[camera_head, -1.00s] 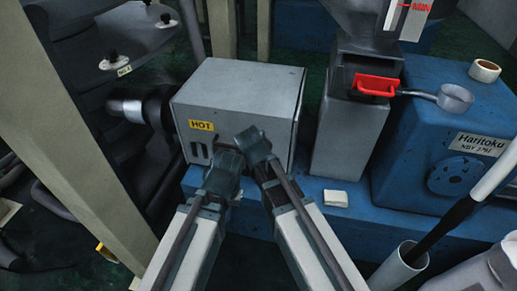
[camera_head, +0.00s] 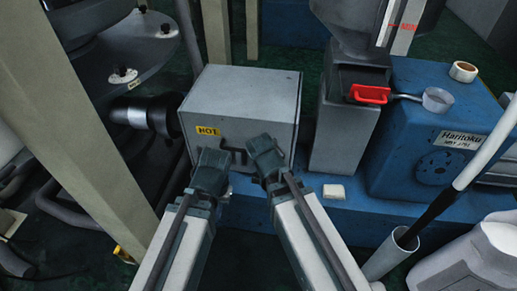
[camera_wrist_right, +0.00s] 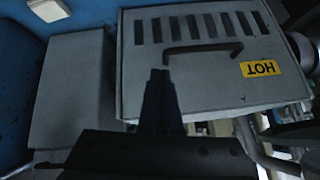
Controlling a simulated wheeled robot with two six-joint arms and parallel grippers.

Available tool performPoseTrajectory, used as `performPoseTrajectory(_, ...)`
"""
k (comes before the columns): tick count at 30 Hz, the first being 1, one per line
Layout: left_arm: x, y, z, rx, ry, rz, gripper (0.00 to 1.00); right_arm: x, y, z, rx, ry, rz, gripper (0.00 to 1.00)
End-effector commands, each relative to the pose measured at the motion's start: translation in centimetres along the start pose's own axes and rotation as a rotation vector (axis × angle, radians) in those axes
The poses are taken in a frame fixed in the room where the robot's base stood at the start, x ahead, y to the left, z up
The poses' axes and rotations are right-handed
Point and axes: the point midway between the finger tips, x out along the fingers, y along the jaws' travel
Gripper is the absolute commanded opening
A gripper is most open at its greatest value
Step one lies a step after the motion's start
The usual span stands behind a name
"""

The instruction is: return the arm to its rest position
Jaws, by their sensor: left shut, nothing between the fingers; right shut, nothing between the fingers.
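My left gripper (camera_head: 212,158) is in front of the lower left of a grey metal box (camera_head: 245,90) with a yellow HOT label (camera_head: 208,132). It looks shut and empty. My right gripper (camera_head: 262,147) is just to its right, before the box's front face. In the right wrist view its fingers (camera_wrist_right: 159,76) are closed together with nothing between them. They show in front of the box (camera_wrist_right: 140,60), near its slots and dark handle (camera_wrist_right: 203,50). From these views I cannot tell whether either gripper touches the box.
A white block (camera_head: 334,192) lies on the blue base. A beige post (camera_head: 80,130) rises at left.

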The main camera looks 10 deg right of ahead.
Motion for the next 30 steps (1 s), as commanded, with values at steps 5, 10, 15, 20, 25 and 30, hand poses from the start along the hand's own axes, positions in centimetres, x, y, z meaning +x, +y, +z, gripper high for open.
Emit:
performPoseTrajectory(5, -0.3, 0.0, 0.0, 0.0, 0.0, 0.0, 0.0, -0.5, 0.4, 0.0, 0.001, 0.0, 0.0, 0.0)
performPoseTrajectory(10, -0.3, 0.0, 0.0, 0.0, 0.0, 0.0, 0.0, -0.5, 0.4, 0.0, 0.0, 0.0, 0.0, 0.0)
performPoseTrajectory(15, -0.9, -0.1, 0.0, 0.0, 0.0, 0.0, 0.0, -0.9, 0.3, -0.1, -0.01, -0.009, 0.003, 0.0)
performPoseTrajectory(20, -4.9, -0.5, 0.3, 0.0, 0.0, 0.0, 0.0, -4.5, 0.0, -0.1, -0.118, -0.1, 0.034, 0.0)
performPoseTrajectory(25, -10.8, -1.0, 0.6, 0.0, 0.0, 0.0, 0.0, -10.6, -0.2, 1.0, -0.337, -0.291, 0.066, 0.0)
performPoseTrajectory(30, -15.8, -1.5, 0.9, -0.001, 0.0, 0.0, 0.0, -16.6, -0.2, 2.3, -0.556, -0.485, 0.057, 0.0)
